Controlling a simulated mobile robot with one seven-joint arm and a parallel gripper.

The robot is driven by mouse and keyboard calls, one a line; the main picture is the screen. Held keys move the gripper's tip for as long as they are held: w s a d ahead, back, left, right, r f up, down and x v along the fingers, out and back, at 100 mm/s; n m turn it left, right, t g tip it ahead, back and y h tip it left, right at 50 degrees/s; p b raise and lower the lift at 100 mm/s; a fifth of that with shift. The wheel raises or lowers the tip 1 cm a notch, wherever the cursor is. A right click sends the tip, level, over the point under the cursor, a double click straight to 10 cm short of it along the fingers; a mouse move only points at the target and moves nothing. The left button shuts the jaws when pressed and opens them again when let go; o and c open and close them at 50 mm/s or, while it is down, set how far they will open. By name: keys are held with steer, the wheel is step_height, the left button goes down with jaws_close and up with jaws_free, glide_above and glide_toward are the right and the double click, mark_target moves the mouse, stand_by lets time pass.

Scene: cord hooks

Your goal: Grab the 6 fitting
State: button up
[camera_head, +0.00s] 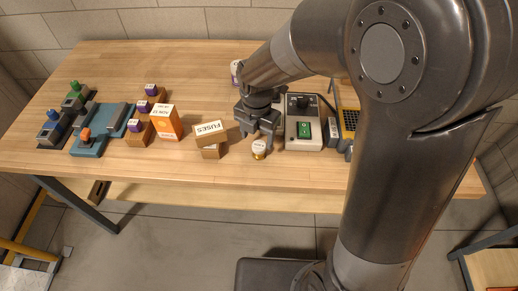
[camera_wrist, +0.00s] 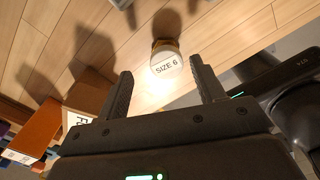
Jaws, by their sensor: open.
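The size 6 fitting (camera_head: 259,149) is a small round piece with a white top and a brass-coloured base. It stands on the wooden table near the front edge. In the wrist view its top (camera_wrist: 166,66) reads "SIZE 6", and it sits beyond and between the fingertips. My gripper (camera_head: 260,133) is open and empty, close to the fitting on its far side in the head view. In the wrist view my gripper (camera_wrist: 160,82) shows its two dark fingers spread wide. The fitting appears apart from both fingers.
A box marked "FUSES" (camera_head: 210,132) stands just left of the fitting. A grey device with a green switch (camera_head: 304,130) stands to the right. An orange box (camera_head: 165,121), purple-topped boxes (camera_head: 143,106) and a blue fixture (camera_head: 92,142) are farther left. The table's front edge is close.

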mark_target(259, 145)
steer(key=f, duration=0.5)
steer(key=shift+s+d, duration=0.25)
steer(key=shift+s, duration=0.05)
steer(key=c, duration=1.1)
